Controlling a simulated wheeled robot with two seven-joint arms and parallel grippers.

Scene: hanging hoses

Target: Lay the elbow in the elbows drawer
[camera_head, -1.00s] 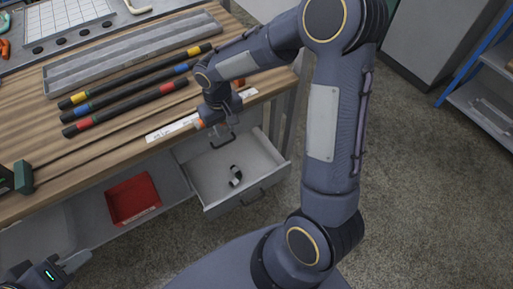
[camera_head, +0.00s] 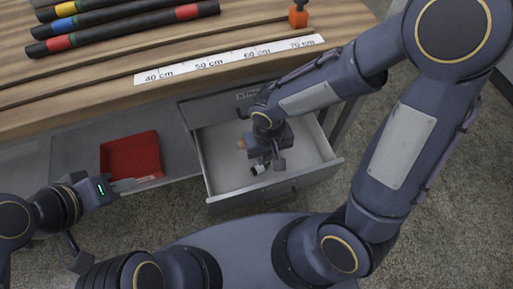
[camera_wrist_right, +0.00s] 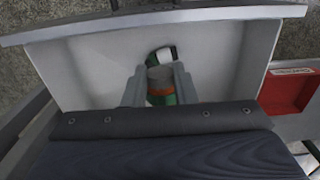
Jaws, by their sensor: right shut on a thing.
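My right gripper (camera_wrist_right: 160,90) is shut on a short fitting (camera_wrist_right: 161,78), grey with an orange band and green below. It appears to be the elbow, but the fingers hide much of its shape. The gripper, also in the head view (camera_head: 268,160), is over the open pale drawer (camera_head: 215,165). A black-and-white fitting (camera_wrist_right: 163,53) lies on the drawer floor just beyond the fingertips. The drawer's label (camera_head: 247,95) is partly hidden and seems to begin with "ST". My left gripper (camera_head: 135,183) is beside the red bin, its jaw opening unclear.
A red bin (camera_head: 131,155) stands left of the drawer under the wooden bench (camera_head: 70,105). Black hoses (camera_head: 125,28) with coloured bands and a centimetre scale (camera_head: 230,60) lie on the bench. An orange-and-black piece (camera_head: 298,14) stands at the back.

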